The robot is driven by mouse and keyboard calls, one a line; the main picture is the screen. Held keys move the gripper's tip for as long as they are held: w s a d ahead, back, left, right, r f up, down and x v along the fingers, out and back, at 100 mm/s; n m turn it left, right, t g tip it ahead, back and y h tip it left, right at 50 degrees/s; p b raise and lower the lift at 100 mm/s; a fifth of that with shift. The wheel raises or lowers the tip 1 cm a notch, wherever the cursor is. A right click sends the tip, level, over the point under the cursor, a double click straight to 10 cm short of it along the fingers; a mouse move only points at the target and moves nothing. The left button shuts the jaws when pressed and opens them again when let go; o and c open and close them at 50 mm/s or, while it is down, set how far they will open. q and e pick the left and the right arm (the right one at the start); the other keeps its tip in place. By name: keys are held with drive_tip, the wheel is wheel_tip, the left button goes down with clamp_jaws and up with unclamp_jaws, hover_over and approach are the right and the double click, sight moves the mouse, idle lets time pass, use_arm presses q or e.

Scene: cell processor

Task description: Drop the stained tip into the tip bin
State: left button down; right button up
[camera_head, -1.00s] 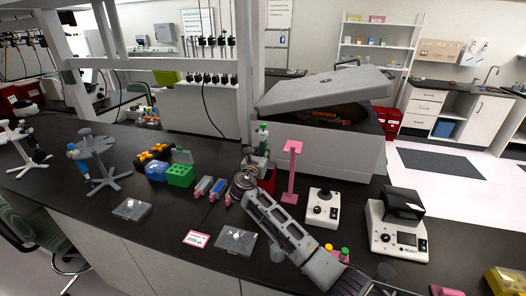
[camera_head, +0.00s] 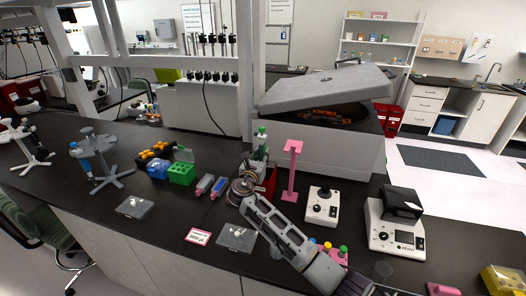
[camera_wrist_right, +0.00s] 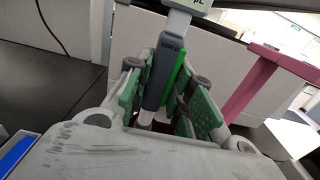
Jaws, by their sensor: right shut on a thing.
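My right gripper (camera_head: 251,168) stands upright over the bench, with its green-padded fingers (camera_wrist_right: 166,92) shut around the grey body of a pipette (camera_wrist_right: 159,78). The pipette has a green strip and a white head; its top shows above the gripper in the head view (camera_head: 262,134). The pipette's lower end, where a stained tip would sit, is hidden by my gripper and wrist. A red box that looks like the tip bin (camera_head: 270,179) stands just behind and right of the gripper, partly covered by it. I cannot tell whether the pipette is over its opening. My left gripper is not in view.
A pink stand (camera_head: 291,172) rises close right of the red box, before a large open-lidded centrifuge (camera_head: 325,140). A white device with a knob (camera_head: 322,206) is further right. Green (camera_head: 181,174) and blue racks stand left.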

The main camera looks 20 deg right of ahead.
drive_tip(key=shift+p+v, duration=0.6)
drive_tip(key=shift+v, duration=0.65)
drive_tip(key=shift+r, duration=0.1)
